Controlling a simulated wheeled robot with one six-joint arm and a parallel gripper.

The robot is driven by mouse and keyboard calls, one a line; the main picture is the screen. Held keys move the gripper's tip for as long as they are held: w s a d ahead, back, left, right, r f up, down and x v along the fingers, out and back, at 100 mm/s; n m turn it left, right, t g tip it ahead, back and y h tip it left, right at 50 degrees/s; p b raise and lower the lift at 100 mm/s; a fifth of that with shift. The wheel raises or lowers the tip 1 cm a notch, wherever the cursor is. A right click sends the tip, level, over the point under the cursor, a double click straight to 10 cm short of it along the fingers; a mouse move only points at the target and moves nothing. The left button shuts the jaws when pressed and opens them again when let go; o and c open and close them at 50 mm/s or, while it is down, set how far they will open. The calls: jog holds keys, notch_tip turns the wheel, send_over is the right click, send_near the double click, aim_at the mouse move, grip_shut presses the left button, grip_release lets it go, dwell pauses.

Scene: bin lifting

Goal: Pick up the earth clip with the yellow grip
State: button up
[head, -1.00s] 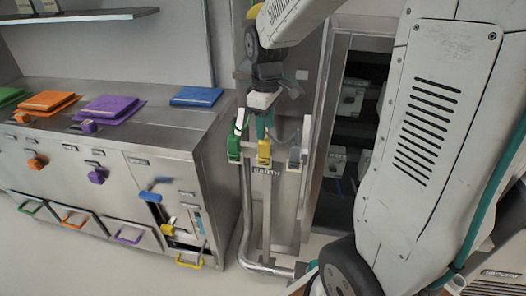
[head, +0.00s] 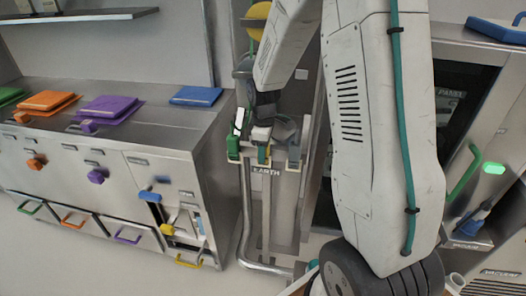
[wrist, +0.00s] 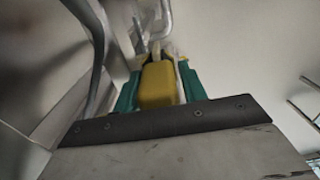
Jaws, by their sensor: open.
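The earth clip with the yellow grip (wrist: 158,86) shows in the wrist view as a yellow block between the two teal fingers of my gripper (wrist: 160,92). The fingers are open, one on each side of the grip; whether they touch it I cannot tell. In the head view my gripper (head: 263,148) is over the middle of the rail marked EARTH, and the yellow grip is mostly hidden behind it. A green clip (head: 234,146) hangs on the rail to the left.
A metal bench (head: 120,138) with coloured lids, knobs and drawer handles stands to the left. The EARTH stand (head: 246,215) has a bent metal tube at its foot. A dark cabinet panel with a green handle (head: 463,172) is at the right.

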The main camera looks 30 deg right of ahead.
jog(key=shift+f, duration=0.2)
grip_shut()
notch_tip(320, 180, up, 10)
jog(key=shift+r, duration=0.1)
dwell(0.4)
dwell(0.4)
